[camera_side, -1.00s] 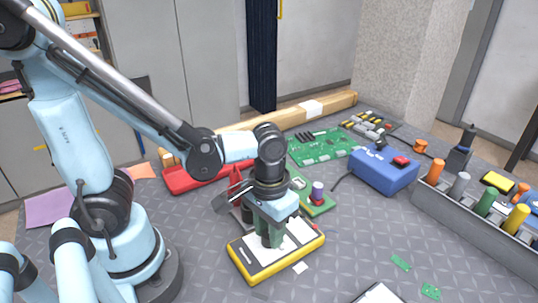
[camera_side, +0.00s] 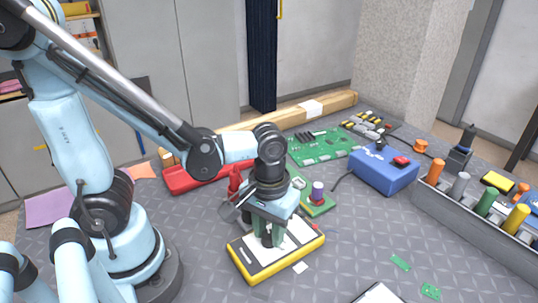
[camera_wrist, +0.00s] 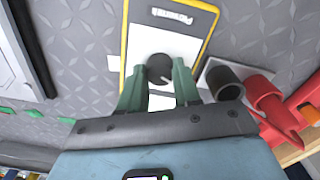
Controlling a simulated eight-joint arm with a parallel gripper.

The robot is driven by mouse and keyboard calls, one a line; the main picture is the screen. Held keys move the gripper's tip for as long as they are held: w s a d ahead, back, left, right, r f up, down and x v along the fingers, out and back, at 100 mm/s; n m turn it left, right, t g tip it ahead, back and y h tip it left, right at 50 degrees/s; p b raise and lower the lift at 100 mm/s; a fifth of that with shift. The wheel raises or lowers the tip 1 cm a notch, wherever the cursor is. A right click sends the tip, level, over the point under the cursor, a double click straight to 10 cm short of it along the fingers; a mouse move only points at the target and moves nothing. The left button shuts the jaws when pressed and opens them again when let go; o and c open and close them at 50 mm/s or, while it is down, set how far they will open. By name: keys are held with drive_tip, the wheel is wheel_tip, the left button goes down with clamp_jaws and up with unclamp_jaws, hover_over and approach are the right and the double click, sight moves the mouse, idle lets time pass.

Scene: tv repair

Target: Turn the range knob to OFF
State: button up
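The multimeter (camera_side: 247,262) lies flat on the table, with a yellow rim and a white face; it also shows in the wrist view (camera_wrist: 190,25). Its round dark range knob (camera_wrist: 159,68) sits in the middle of the face, and a bit of the knob shows in the side view (camera_side: 267,240). My gripper (camera_side: 269,236) points down over the meter. In the wrist view its green fingers (camera_wrist: 158,72) stand apart on either side of the knob, with a small gap showing on each side. The knob's marking and the OFF label cannot be read.
A red tray (camera_side: 190,180) and green circuit boards (camera_side: 325,147) lie behind the meter. A blue box (camera_side: 384,172) and a grey bin (camera_side: 480,222) of coloured tools stand to the right. The table in front of the meter is mostly clear.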

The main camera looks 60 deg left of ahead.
sight(269, 232)
drive_tip(key=o, duration=0.4)
drive_tip(key=shift+o, duration=0.2)
wheel_tip(269, 232, up, 12)
idle(0.8)
drive_tip(key=w+a+f+m+t, duration=0.2)
drive_tip(key=w+a+m+t, duration=0.2)
drive_tip(key=a+t, duration=0.3)
drive_tip(key=shift+w+a+f+m, duration=0.2)
drive_tip(key=shift+w+a+m, duration=0.05)
drive_tip(key=shift+w+m, duration=0.1)
